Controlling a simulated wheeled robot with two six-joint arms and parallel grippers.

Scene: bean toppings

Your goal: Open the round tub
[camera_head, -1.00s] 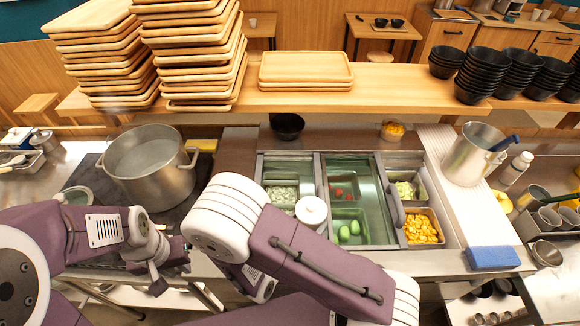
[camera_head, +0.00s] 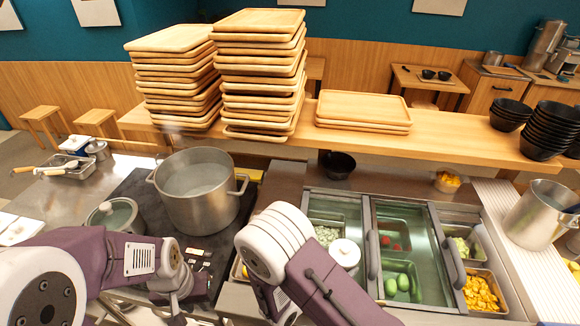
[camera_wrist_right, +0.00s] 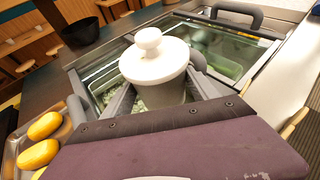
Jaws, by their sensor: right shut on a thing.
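In the head view that gripper is mostly hidden behind my arm. My left gripper (camera_head: 176,305) hangs below its wrist, left of the tub and in front of the steel pot. It is empty as far as I see, but its finger gap is unclear.
A steel pot (camera_head: 197,195) and a glass-lidded pan (camera_head: 115,216) stand at left. Topping wells (camera_head: 412,250) with green and yellow food lie right of the tub. A black bowl (camera_head: 338,164) is behind them.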

